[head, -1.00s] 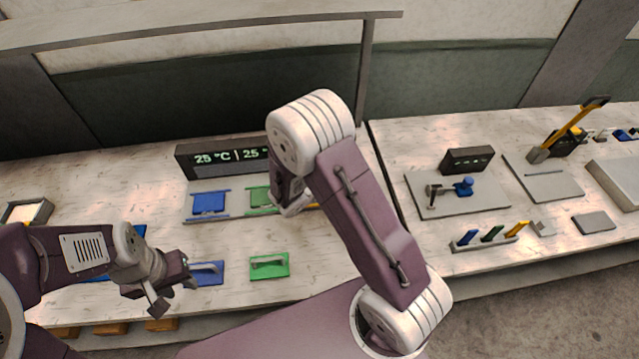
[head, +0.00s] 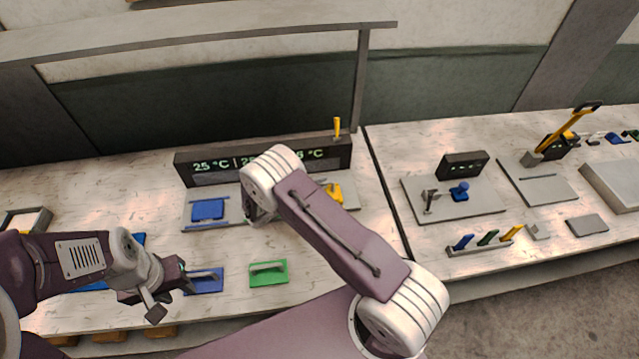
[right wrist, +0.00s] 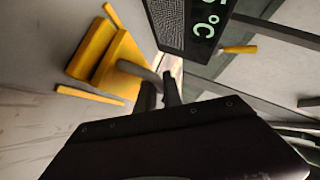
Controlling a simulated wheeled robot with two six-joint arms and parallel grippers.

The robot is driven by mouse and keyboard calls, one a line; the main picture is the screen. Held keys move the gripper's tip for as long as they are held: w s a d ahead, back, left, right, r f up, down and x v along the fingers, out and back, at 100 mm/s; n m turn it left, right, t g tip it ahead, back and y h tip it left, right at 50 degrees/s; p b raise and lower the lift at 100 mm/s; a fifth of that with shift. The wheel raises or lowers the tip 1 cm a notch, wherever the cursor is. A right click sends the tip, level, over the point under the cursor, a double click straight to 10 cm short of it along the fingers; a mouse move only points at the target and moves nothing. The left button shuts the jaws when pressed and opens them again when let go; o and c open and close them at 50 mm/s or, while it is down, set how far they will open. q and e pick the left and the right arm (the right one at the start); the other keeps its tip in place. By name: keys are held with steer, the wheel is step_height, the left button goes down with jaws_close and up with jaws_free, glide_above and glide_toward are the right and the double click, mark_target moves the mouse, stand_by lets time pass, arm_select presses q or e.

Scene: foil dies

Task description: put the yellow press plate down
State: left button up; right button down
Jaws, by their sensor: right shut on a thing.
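The yellow press plate (right wrist: 128,76) shows in the right wrist view, a flat yellow piece with a grey handle. My right gripper (right wrist: 160,85) is shut on that handle. The plate is at the yellow die station, between two yellow rails; I cannot tell whether it rests there or hangs just above. In the head view the yellow pieces (head: 336,193) show right of my right arm, which hides the right fingers. My left gripper (head: 173,298) is open and empty beside the blue press plate (head: 207,286), near its handle.
A green plate (head: 268,274) lies right of the blue one. A blue die (head: 208,209) sits at the station's left. A temperature display (head: 230,165) stands behind, with a yellow lever (head: 337,128). Bare bench lies in front of the yellow station.

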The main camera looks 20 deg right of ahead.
steer(key=shift+w+f, duration=0.1)
steer(key=shift+f, duration=0.05)
steer(key=shift+f, duration=0.1)
steer(key=c, duration=1.5)
jaws_free()
